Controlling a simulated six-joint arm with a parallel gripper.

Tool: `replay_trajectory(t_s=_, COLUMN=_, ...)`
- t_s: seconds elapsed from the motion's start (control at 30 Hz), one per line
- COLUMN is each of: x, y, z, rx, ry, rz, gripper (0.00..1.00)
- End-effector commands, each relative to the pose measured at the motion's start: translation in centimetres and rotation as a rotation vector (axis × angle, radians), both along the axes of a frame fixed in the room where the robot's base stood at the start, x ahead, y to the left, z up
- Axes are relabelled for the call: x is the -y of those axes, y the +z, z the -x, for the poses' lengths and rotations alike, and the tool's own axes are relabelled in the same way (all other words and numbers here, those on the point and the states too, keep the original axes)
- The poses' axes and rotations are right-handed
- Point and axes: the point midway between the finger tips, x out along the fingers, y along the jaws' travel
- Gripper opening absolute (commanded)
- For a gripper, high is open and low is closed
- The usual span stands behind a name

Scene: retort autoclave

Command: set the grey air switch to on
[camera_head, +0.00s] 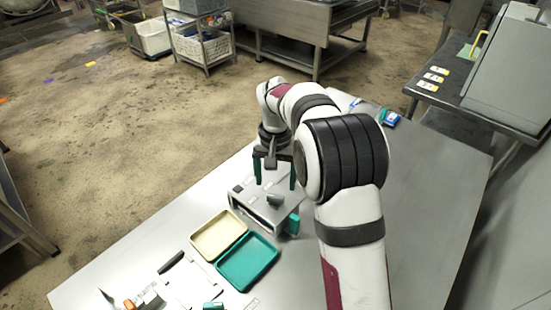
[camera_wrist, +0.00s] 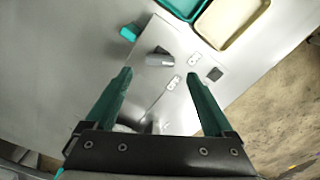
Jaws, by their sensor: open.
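The metal control box (camera_head: 246,201) stands on the table below my gripper. A grey switch with a protruding handle (camera_head: 274,199) sits on its top; it also shows in the wrist view (camera_wrist: 160,58). Its set position cannot be read. A small dark square part (camera_wrist: 214,74) and white labels (camera_wrist: 196,57) are on the same face. A teal part (camera_head: 292,223) sticks out at the box's side. My gripper (camera_head: 275,174) is open and empty, fingers pointing down above the box. In the wrist view the fingertips (camera_wrist: 159,74) straddle the area just beside the grey switch, apparently without touching it.
A cream tray (camera_head: 204,240) and a teal tray (camera_head: 262,272) lie close to the box. Tools and a white item (camera_head: 187,287) lie at the front left. Small blue packs (camera_head: 391,119) lie at the far right. The table's right part is clear.

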Motion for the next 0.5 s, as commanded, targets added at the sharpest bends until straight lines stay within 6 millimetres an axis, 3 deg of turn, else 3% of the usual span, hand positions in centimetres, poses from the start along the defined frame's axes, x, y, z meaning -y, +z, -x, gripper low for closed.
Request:
replay_trajectory(t_s=0.1, x=0.0, y=4.1, z=-0.1, rx=0.006, ry=-0.001, rz=0.0, gripper=0.88)
replay_trajectory(t_s=0.2, x=0.0, y=6.8, z=-0.1, rx=0.005, ry=0.0, rz=-0.001, gripper=0.88)
replay_trajectory(t_s=0.33, x=0.0, y=9.1, z=-0.1, rx=0.002, ry=-0.001, rz=0.0, gripper=0.88)
replay_trajectory(t_s=0.5, x=0.0, y=10.2, z=0.0, rx=0.0, ry=0.0, rz=0.0, gripper=0.88)
